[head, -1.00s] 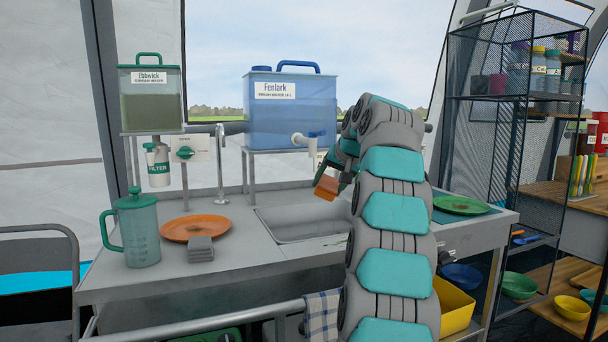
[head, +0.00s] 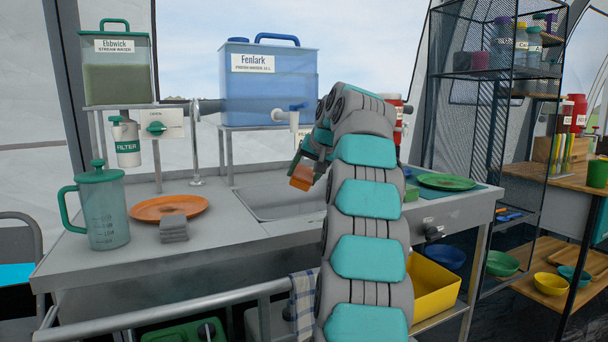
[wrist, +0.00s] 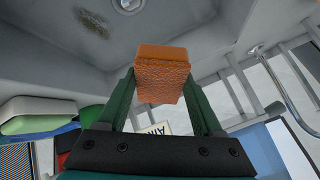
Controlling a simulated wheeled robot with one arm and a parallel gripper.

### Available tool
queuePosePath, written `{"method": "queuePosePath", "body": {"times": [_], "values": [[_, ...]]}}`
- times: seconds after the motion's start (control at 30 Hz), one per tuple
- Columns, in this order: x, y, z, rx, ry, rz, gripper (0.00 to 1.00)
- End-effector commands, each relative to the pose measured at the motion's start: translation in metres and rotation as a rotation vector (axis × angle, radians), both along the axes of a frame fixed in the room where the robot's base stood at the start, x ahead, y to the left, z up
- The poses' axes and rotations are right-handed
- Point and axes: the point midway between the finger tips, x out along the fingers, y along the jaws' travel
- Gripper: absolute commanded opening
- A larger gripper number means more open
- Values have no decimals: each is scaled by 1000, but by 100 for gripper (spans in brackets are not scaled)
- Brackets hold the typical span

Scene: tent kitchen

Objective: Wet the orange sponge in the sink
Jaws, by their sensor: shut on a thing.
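The orange sponge (head: 302,177) is held between the two green fingers of my gripper (head: 306,165), over the right part of the sink (head: 262,212). In the wrist view the sponge (wrist: 162,75) sits between the fingertips of my gripper (wrist: 160,88), with the grey sink basin (wrist: 200,28) and its drain (wrist: 128,5) beyond it. The blue Fenlark water container (head: 262,95) stands on a raised stand behind the sink, its white tap (head: 290,116) above the basin. A slim metal faucet (head: 196,140) stands at the sink's back left.
Left of the sink are an orange plate (head: 168,208), a grey block stack (head: 173,229) and a teal pitcher (head: 102,207). The Ebbwick container (head: 116,85) and filter (head: 125,142) stand behind them. A green plate (head: 447,182) lies at the right. A dark mesh shelf (head: 485,130) rises farther right.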

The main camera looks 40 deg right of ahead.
Motion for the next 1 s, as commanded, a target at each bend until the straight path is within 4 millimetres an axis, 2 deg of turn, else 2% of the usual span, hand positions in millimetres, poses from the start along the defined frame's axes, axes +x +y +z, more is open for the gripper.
{"method": "queuePosePath", "body": {"times": [0.03, 0.6, 1.0], "values": [[0, 0, -10, 0, 0, 0, 23], [0, 0, -57, 1, -1, 0, 23], [0, 0, -62, 1, 1, 0, 23]]}}
